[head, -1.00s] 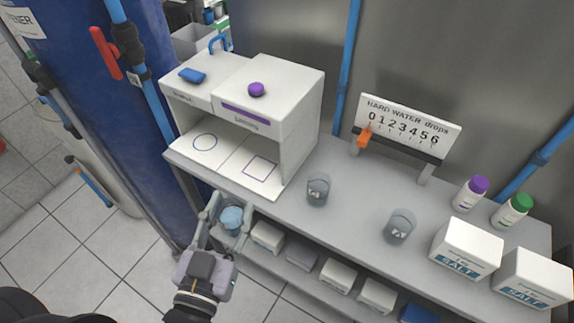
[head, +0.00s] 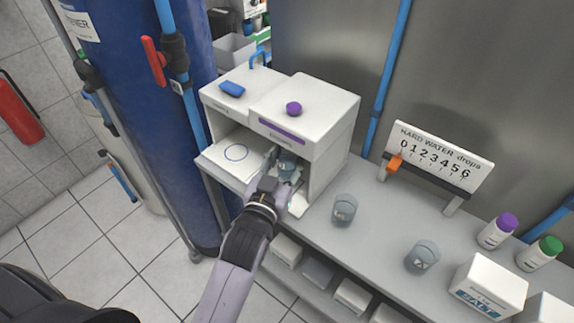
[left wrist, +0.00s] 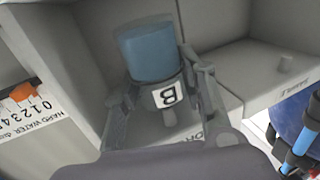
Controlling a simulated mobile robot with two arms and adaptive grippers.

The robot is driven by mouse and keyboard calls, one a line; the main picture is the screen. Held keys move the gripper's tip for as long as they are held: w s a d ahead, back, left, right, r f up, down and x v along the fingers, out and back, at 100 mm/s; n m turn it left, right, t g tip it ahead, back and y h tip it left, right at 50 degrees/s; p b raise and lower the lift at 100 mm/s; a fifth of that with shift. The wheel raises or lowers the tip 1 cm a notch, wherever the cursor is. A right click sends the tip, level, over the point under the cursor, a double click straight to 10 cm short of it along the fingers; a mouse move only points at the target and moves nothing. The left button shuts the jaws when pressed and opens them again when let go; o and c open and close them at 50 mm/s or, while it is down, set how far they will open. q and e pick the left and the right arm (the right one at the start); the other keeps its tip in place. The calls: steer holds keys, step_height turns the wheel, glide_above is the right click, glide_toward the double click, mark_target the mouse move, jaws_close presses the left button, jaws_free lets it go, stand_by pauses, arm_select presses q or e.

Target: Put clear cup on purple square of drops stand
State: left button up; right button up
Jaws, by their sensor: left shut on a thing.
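My left gripper (head: 283,177) is shut on a cup (head: 287,163) with blue contents, inside the right bay of the white drops stand (head: 334,106). In the left wrist view the cup (left wrist: 146,52) shows a white label with a letter B, upside down in the picture, between the fingers (left wrist: 166,92). This bay has a purple bar (head: 283,132) and a purple knob (head: 293,108) above it. The purple square on its floor is hidden behind my gripper and the cup. I cannot tell whether the cup touches the floor. My right gripper is not in view.
Two other cups (head: 344,209) (head: 421,257) stand on the bench to the right. A number board (head: 437,160), bottles (head: 497,231) and salt boxes (head: 487,287) are farther right.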

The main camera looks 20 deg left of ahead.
mark_target(284, 176)
arm_select(q)
step_height(284, 176, down, 3)
steer(key=shift+r, duration=0.15)
steer(key=shift+f, duration=0.2)
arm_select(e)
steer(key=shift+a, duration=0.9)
arm_select(q)
steer(key=shift+f, duration=0.2)
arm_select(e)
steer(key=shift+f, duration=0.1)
arm_select(q)
steer(key=o, duration=0.9)
steer(key=shift+o, duration=0.2)
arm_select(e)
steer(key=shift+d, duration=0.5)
